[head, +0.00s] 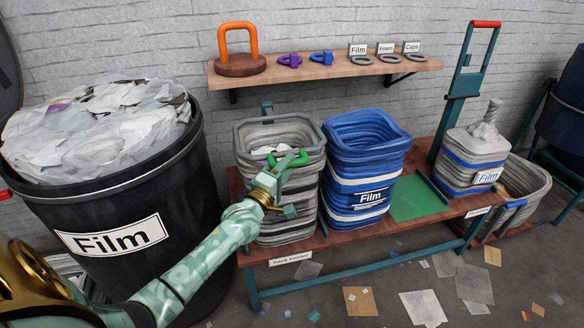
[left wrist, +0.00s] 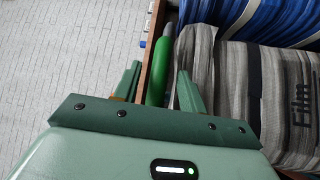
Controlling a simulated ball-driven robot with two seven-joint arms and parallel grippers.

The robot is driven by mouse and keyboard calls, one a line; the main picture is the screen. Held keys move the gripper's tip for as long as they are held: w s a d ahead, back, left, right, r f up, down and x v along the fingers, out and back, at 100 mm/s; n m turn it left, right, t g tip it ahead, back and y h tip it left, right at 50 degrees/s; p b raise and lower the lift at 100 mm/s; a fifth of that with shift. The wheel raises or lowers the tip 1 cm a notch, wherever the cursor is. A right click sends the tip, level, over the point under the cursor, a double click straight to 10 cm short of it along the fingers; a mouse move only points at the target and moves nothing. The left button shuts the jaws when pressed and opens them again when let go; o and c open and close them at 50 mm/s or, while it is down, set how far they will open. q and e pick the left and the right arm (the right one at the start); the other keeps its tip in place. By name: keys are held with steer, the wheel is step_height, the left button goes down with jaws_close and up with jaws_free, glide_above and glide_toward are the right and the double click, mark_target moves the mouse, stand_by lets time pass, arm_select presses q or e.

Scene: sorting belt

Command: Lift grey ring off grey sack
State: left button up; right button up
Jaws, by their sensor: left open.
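The grey sack (head: 284,232) stands upright on the bench, striped in greys, with its mouth open and pale scraps inside. A grey ring (head: 252,124) lies around its rim. A green handle (head: 298,160) shows at the sack's near side; I cannot tell if it belongs to the ring. My left gripper (head: 284,186) is in front of the sack and covers part of it. In the left wrist view its open fingers (left wrist: 158,90) stand on either side of the green handle (left wrist: 157,72), beside the grey sack (left wrist: 235,85). My right gripper is not in view.
A blue sack (head: 366,165) stands close to the right of the grey one. A black Film bin (head: 160,250) full of scraps is at the left. A green mat (head: 412,198) on the bench is clear. A tied sack (head: 462,160) stands further right. A shelf (head: 340,69) hangs behind.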

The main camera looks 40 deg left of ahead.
arm_select(q)
steer(key=shift+w+a+r, duration=0.1)
steer(key=shift+w+r, duration=0.05)
steer(key=shift+w, duration=0.9)
steer(key=shift+c, duration=0.2)
